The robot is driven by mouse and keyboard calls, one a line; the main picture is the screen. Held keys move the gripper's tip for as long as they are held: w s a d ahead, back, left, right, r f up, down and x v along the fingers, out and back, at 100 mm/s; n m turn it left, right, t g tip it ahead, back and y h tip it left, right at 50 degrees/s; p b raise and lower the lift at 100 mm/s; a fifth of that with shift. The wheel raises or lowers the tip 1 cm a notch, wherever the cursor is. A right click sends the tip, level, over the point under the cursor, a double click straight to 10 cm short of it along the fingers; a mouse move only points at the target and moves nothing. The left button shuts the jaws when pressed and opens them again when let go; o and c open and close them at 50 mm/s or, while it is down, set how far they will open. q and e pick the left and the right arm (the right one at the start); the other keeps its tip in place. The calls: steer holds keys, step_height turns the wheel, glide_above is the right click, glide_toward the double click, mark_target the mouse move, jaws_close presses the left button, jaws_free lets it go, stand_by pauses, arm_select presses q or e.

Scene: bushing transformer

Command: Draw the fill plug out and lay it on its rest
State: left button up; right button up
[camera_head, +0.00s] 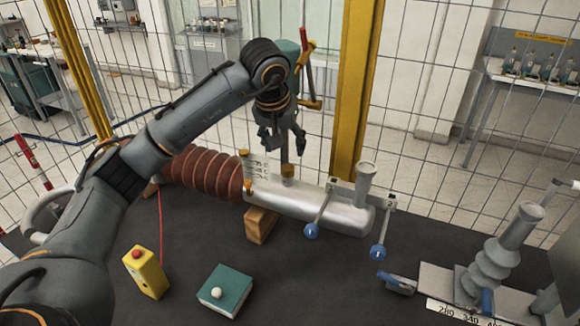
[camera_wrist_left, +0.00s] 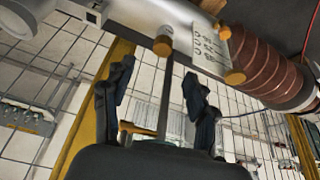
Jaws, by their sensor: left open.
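A silver cylinder (camera_head: 325,207) lies on the dark table, with a brown ribbed bushing (camera_head: 205,175) at its left end. A brass fitting (camera_head: 288,171) sits on top of the cylinder, with a thin grey rod standing above it; I take this to be the fill plug, but cannot be sure. It also shows in the left wrist view (camera_wrist_left: 163,45). My left gripper (camera_head: 284,147) is open above the fitting. In the left wrist view its fingers (camera_wrist_left: 160,105) are apart on either side of the rod, with gaps. I cannot identify the plug's rest.
On the table are a wooden block (camera_head: 261,226), a yellow red-button box (camera_head: 148,275) and a teal box (camera_head: 230,285). A grey ribbed piece (camera_head: 497,253) stands right. A yellow post (camera_head: 355,90) and mesh fence rise behind.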

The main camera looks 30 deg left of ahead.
mark_target(288, 167)
arm_select(q)
steer(key=p+x, duration=0.1)
steer(key=x, duration=0.1)
steer(key=p+x, duration=0.1)
steer(key=x, duration=0.1)
steer(key=p+x, duration=0.1)
steer(key=x, duration=0.2)
steer(key=shift+a+p, duration=0.25)
steer(key=shift+p, duration=0.05)
steer(key=shift+x, duration=1)
steer(key=shift+f, duration=0.2)
jaws_close()
arm_select(e)
steer(key=r, duration=0.4)
steer(key=shift+s+r, duration=0.15)
steer(key=shift+s, duration=0.25)
